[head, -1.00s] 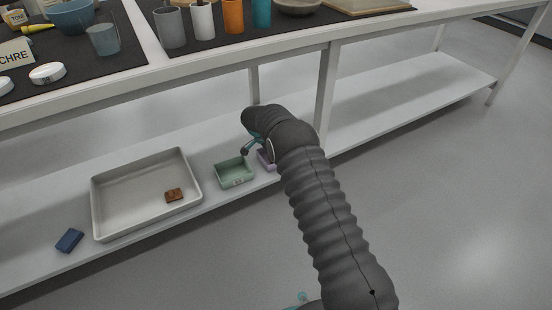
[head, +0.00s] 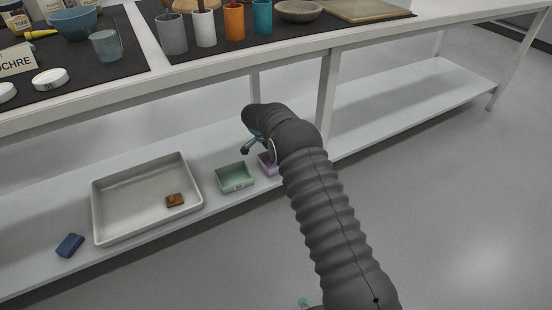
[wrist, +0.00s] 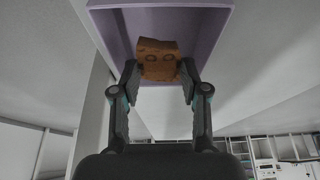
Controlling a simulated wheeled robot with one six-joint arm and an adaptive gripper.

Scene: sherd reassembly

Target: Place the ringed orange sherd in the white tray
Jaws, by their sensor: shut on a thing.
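The ringed orange sherd (wrist: 157,58), a blocky orange-brown piece with dark ring marks on its face, is in the wrist view. My gripper (wrist: 160,76) is shut on it, one finger at each side. Behind the sherd is the lilac tray (wrist: 213,45); I cannot tell whether the sherd touches it. In the head view my arm hides the sherd and most of the gripper. The white tray (head: 118,231) lies on the lower shelf at the left, with a small brown sherd (head: 174,200) inside near its right side.
A green tray (head: 235,178) stands between the white tray and the lilac tray (head: 268,165). A dark blue block (head: 70,245) lies left of the white tray. The tabletop (head: 200,65) overhangs the shelf, and a table leg (head: 327,95) rises beside my arm.

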